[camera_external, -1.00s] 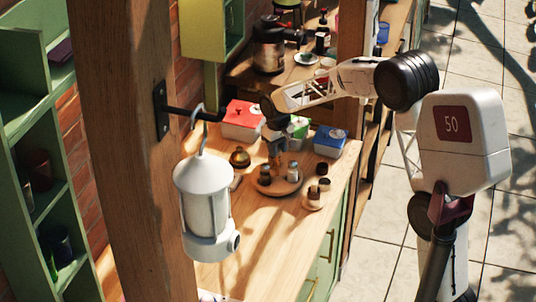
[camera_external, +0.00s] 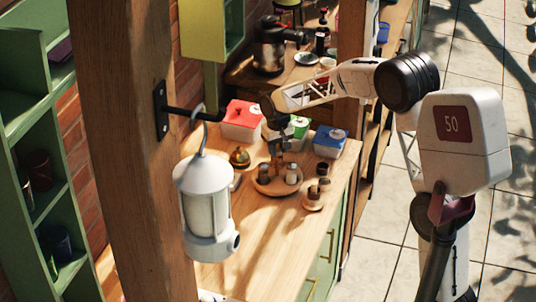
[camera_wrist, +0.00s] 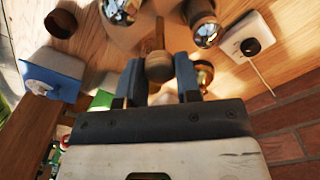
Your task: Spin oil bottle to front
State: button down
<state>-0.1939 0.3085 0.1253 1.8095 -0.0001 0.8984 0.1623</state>
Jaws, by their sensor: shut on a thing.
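A round wooden tray (camera_external: 278,189) stands on the wooden counter and bears several small jars or shakers, among them a pale one with a dark top (camera_external: 292,173) at its right side. In the wrist view shiny metal-topped containers (camera_wrist: 206,32) stand on it. I cannot tell which one is the oil bottle. My gripper (camera_external: 281,147) points down over the tray. In the wrist view its two fingers (camera_wrist: 159,75) are closed around a rounded wooden knob (camera_wrist: 158,67) near the tray's middle. The fingers partly hide the knob.
A red-lidded box (camera_external: 241,118) and a blue-lidded box (camera_external: 329,141) stand behind the tray. A brass bell (camera_external: 239,157) is to its left and a small wooden dish with jars (camera_external: 313,200) to its right. A white lantern (camera_external: 205,205) hangs in front. The near counter is clear.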

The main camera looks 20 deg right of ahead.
jog(key=shift+m, duration=2.9)
jog(key=shift+r+m, duration=0.1)
jog(key=shift+m, duration=8.3)
jog(key=c, duration=0.8)
grip_release()
jog(key=shift+r, duration=3.85)
